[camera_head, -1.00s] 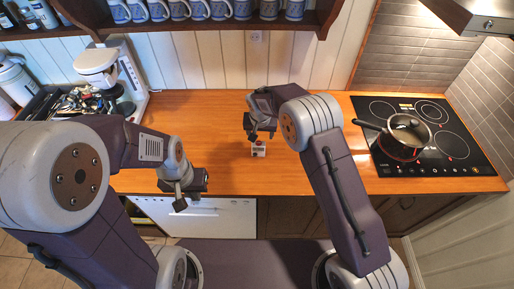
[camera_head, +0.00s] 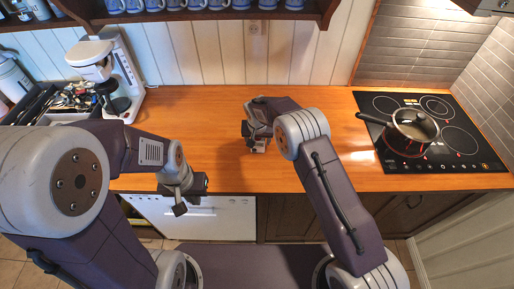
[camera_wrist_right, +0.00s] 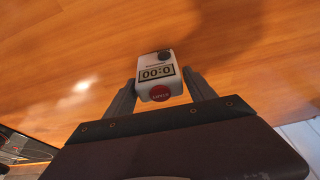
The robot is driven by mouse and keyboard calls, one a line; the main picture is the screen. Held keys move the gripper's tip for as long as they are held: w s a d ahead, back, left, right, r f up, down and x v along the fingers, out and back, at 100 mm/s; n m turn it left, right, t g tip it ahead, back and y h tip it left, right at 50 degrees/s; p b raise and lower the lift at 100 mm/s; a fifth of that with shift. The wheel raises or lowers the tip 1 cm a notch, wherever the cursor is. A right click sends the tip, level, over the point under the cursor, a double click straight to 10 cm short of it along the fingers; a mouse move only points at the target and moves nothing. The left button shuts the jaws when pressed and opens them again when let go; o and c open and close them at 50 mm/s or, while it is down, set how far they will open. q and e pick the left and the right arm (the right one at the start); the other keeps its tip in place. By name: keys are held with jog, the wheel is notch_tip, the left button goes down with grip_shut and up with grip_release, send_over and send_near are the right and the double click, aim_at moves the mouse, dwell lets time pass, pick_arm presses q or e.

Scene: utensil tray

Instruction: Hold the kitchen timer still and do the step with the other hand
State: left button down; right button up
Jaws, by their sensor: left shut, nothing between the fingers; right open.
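The kitchen timer is a small white box with a 00:00 display, a dark knob and a red button; it shows in the right wrist view (camera_wrist_right: 157,72). It is on the wooden counter, between the two fingers of my right gripper (camera_wrist_right: 161,80). Those fingers are open, one on each side of it; I cannot tell if either touches. In the head view my right gripper (camera_head: 257,142) mostly hides the timer. My left gripper (camera_head: 187,190) is shut and empty, near the counter's front edge, to the left and well short of the timer.
The counter (camera_head: 205,120) is clear around the timer. A coffee machine (camera_head: 101,62) and a utensil tray (camera_head: 45,118) stand at the left. A lidded pan (camera_head: 414,126) sits on the black cooktop (camera_head: 466,163) at the right. Mugs line the shelf above.

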jog(key=shift+c, duration=0.3)
jog(key=c, duration=1.3)
jog(key=shift+o, duration=0.2)
dwell(0.6)
